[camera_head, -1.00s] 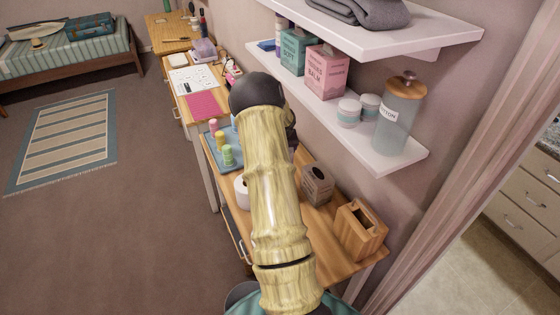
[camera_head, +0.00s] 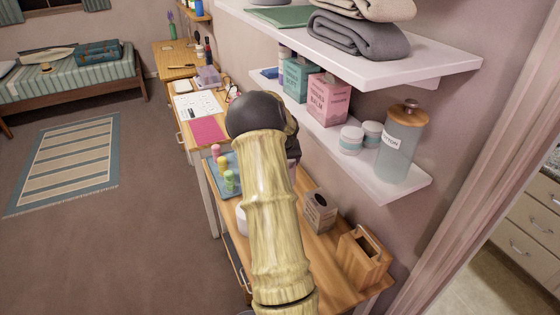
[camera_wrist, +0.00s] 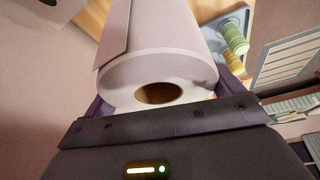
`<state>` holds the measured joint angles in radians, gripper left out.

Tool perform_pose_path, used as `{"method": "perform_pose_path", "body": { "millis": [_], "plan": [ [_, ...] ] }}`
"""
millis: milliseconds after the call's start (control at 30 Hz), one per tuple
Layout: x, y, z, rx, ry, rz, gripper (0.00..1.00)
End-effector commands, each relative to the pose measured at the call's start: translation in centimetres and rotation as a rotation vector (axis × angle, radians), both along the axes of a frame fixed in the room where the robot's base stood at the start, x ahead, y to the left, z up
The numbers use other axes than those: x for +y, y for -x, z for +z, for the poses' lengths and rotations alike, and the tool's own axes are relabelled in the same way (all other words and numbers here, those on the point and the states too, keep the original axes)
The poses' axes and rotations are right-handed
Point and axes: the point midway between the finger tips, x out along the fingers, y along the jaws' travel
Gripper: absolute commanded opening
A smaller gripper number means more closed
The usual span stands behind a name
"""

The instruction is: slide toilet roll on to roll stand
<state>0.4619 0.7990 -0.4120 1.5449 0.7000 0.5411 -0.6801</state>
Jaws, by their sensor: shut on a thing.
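A white toilet roll (camera_wrist: 158,65) fills the upper middle of the wrist view, its end with the round core hole facing the camera. My gripper (camera_wrist: 162,100) is shut on it, with a dark finger at each side. A loose sheet edge lies along its left side. In the head view, a white rounded thing (camera_head: 242,218) shows partly beside my arm over the wooden table; my arm hides the rest of it. I cannot make out the roll stand in either view.
A blue tray (camera_head: 218,164) with coloured pegs lies on the wooden table. A tissue box (camera_head: 320,211) and a wooden box (camera_head: 363,258) stand at its near right. White wall shelves (camera_head: 385,180) with a glass jar (camera_head: 399,145) overhang the table.

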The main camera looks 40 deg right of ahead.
Motion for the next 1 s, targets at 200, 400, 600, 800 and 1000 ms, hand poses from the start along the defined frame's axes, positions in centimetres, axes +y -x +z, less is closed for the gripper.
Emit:
{"method": "perform_pose_path", "body": {
  "millis": [200, 400, 600, 800, 1000],
  "plan": [
    [3.1, -1.2, 0.0, 0.004, -0.008, 0.038, 0.68],
    [11.3, -3.2, -0.3, 0.012, -0.018, 0.14, 0.68],
    [20.7, -3.7, 0.0, 0.019, -0.019, 0.262, 0.68],
    [30.1, -2.6, 1.4, 0.019, -0.015, 0.397, 0.68],
    [37.8, -0.4, 3.4, 0.01, -0.007, 0.525, 0.68]
  ]
}}
